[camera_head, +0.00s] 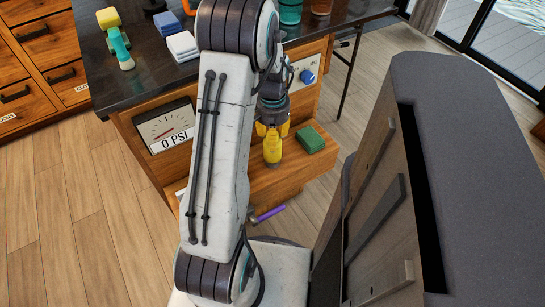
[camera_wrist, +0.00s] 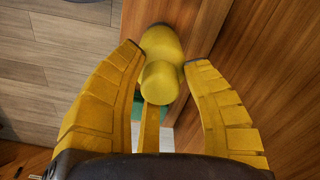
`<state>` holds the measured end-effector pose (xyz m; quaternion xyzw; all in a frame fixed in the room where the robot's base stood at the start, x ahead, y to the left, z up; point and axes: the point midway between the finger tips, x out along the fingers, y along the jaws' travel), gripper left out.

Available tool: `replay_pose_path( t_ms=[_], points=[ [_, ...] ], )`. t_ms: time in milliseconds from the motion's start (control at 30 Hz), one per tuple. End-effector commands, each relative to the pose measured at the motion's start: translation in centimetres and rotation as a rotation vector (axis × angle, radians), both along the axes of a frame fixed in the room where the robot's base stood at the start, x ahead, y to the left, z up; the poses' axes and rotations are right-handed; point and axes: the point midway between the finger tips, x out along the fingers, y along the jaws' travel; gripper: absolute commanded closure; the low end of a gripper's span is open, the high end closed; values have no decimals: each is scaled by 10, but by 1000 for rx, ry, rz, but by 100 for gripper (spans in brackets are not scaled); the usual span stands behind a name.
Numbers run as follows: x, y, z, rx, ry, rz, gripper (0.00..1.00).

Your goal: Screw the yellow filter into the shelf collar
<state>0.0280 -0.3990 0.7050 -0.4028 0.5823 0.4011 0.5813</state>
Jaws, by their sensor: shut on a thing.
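The yellow filter (camera_head: 272,150) shows just below my gripper (camera_head: 272,124), over the low wooden shelf (camera_head: 262,188) at the front of the counter. In the wrist view the filter (camera_wrist: 163,50) lies between the yellow fingers of my gripper (camera_wrist: 165,60), with a rounded body and a narrower round end towards the camera. My gripper is shut on the filter. I cannot tell whether the filter touches the shelf. I cannot pick out the shelf collar; my arm and the filter cover part of the shelf.
A green sponge-like block (camera_head: 310,139) lies on the shelf right of the filter. A purple-handled tool (camera_head: 268,213) is at the shelf's front. A gauge reading 0 PSI (camera_head: 168,128) and a blue knob (camera_head: 307,76) are on the counter front.

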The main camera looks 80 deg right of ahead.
Motion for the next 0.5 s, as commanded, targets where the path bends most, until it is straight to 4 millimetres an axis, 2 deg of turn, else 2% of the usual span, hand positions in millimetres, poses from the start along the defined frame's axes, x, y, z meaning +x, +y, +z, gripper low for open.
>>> replay_pose_path(
  t_ms=[500],
  points=[
    [0,4,-4,13,-1,-109,76]
  ],
)
